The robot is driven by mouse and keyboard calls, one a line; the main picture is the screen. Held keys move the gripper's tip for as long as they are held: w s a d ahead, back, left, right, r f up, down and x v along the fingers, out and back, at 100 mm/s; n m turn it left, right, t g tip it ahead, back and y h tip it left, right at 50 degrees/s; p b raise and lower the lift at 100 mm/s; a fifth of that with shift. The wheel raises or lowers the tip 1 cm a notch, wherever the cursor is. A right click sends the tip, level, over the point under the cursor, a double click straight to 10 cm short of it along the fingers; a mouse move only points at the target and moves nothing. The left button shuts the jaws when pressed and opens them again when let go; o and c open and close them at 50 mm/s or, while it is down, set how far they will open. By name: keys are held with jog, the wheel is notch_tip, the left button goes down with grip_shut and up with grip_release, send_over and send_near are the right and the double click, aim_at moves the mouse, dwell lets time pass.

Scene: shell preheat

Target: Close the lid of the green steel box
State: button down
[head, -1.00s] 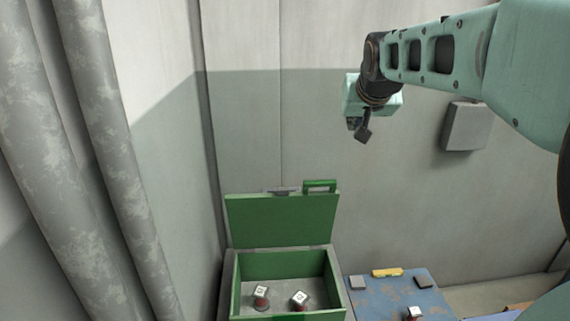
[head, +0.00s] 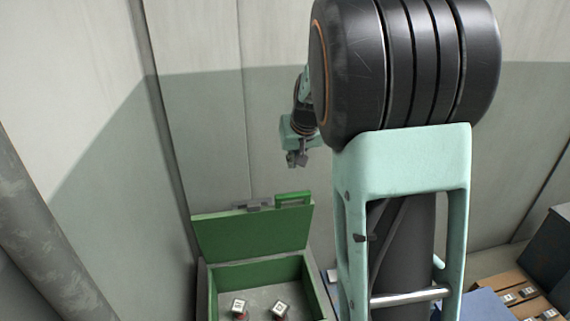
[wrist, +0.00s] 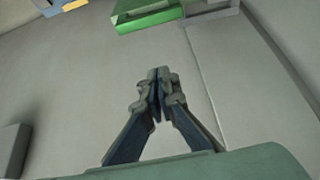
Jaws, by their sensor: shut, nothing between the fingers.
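The green steel box (head: 211,298) stands at the lower middle of the head view. Its lid (head: 252,235) is raised, leaning back near the wall, with a green handle (head: 293,198) and a grey latch on its upper edge. Inside the box are two small pieces with white marked tops (head: 239,304) (head: 280,307). My gripper (head: 297,160) is above and behind the lid's top edge, apart from it. In the wrist view my gripper (wrist: 158,76) is shut and empty, with part of the green handle (wrist: 147,18) beyond its fingertips at the top.
My arm covers much of the right half of the head view. A blue surface (head: 487,305) and a brown tray (head: 519,291) with several small white-topped pieces lie at lower right. Grey walls stand close behind and left of the box. A pipe (head: 40,225) runs at left.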

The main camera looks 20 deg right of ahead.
aim_at(293, 193)
jog(key=f, duration=0.2)
jog(key=w+f+p, duration=0.1)
jog(key=f, duration=0.5)
jog(key=shift+w+d+f, duration=0.1)
jog(key=shift+w+f, duration=0.1)
jog(key=shift+f, duration=0.05)
jog(key=shift+s+f, duration=0.15)
jog(key=shift+s, duration=0.2)
jog(key=shift+f, duration=0.2)
